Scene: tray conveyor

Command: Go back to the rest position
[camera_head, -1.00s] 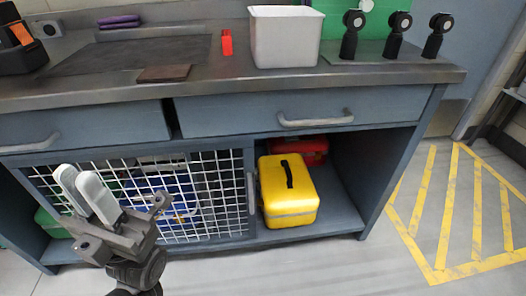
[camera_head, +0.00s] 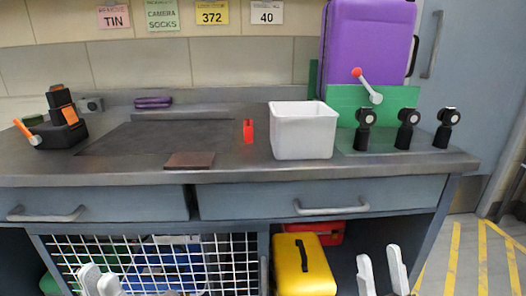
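My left gripper (camera_head: 99,277) is at the bottom left edge, in front of the white wire-mesh door (camera_head: 170,262) of the bench. Its two pale fingers are a little apart with nothing between them. My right gripper (camera_head: 381,268) is at the bottom edge right of centre, in front of the open lower shelf. Its pale fingers are apart and empty. Both wrists are cut off by the lower frame edge. Neither gripper appears to touch anything.
The workbench (camera_head: 340,174) spans the view, with drawer handles facing me. On it are a white bin (camera_head: 303,136), a red item (camera_head: 248,132), a purple case (camera_head: 367,48) and several black knobbed stands. A yellow case (camera_head: 303,266) sits below. Striped floor (camera_head: 470,262) is free at right.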

